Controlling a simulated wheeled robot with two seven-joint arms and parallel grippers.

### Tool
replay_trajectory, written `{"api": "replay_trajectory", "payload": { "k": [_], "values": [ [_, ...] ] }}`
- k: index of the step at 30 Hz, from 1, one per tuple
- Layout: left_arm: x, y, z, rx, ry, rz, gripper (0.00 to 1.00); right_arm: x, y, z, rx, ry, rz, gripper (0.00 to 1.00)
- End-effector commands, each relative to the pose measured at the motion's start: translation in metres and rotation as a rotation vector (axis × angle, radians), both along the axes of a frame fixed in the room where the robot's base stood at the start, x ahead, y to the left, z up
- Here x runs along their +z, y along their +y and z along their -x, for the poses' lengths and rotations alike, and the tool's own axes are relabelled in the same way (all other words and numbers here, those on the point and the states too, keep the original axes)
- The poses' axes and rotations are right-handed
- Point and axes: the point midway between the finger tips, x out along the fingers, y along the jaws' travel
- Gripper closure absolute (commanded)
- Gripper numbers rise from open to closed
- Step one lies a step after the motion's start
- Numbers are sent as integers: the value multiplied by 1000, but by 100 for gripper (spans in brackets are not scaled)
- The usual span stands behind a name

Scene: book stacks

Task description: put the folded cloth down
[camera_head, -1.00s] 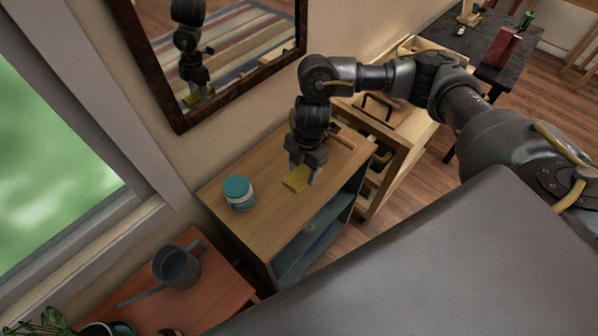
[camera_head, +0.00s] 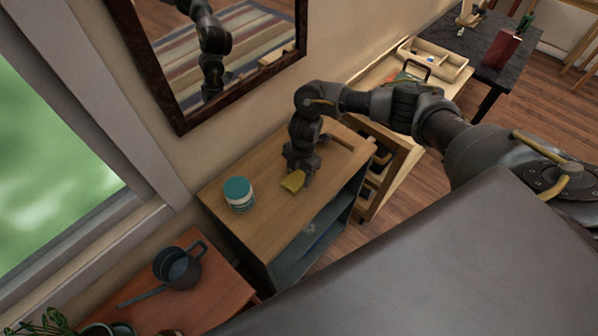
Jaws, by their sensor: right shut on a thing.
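The folded cloth (camera_head: 292,182) is small and yellow. It is at the top of the small wooden cabinet (camera_head: 262,221), near the middle. My right gripper (camera_head: 299,178) points down over the cabinet, shut on the cloth. The cloth looks to be at or very close to the wood; I cannot tell if it touches. The gripper hides part of the cloth. My left gripper is not in the view.
A teal-lidded jar (camera_head: 239,194) stands left of the cloth on the cabinet. A hammer-like wooden-handled tool (camera_head: 338,142) lies behind the gripper. A mirror (camera_head: 215,55) hangs on the wall behind. Clear wood lies between the jar and the cloth and in front.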

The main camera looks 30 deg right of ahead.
Motion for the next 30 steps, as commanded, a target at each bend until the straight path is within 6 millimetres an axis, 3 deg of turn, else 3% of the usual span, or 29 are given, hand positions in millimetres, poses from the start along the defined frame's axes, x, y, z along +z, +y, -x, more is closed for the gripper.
{"api": "replay_trajectory", "payload": {
  "k": [8,9,13,25,30],
  "values": [
    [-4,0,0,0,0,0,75,-4,0,0,0,0,0,63],
    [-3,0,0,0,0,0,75,-3,0,0,1,0,0,41],
    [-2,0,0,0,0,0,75,-3,0,0,1,0,0,24],
    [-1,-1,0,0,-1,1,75,5,0,-1,2,-1,0,23],
    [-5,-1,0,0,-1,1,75,34,-5,-3,2,-6,0,23]
  ]
}}
